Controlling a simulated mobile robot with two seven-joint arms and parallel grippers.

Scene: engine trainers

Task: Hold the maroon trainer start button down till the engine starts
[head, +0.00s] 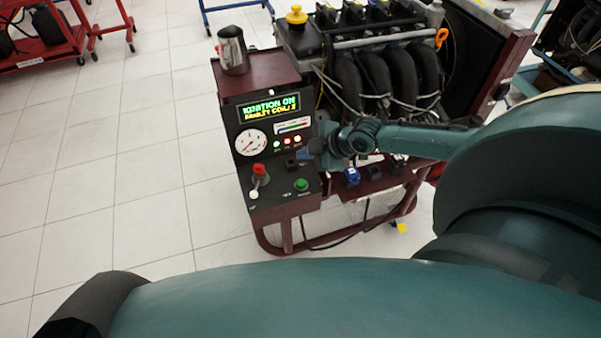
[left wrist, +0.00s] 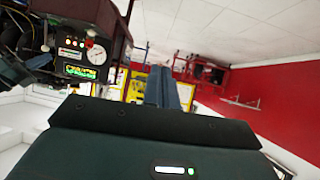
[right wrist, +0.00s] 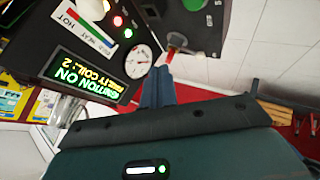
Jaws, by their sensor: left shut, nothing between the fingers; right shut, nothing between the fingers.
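The maroon trainer (head: 285,68) has a black control panel whose display (head: 269,107) reads "IGNITION ON" over a faulty coil 2 line. A green push button (head: 301,184) sits on its lower ledge, right of a red-topped lever (head: 260,170). My right gripper (head: 305,157) is shut and empty in front of the panel, above and apart from the green button. My left gripper (left wrist: 163,88) is shut and empty, away from the panel.
A round gauge (head: 250,142) and small lit lamps are on the panel. A metal jug (head: 233,50) stands on top of the trainer. The engine (head: 375,75) with hoses is behind my right arm. Red carts (head: 45,45) stand at the back left; the tiled floor on the left is clear.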

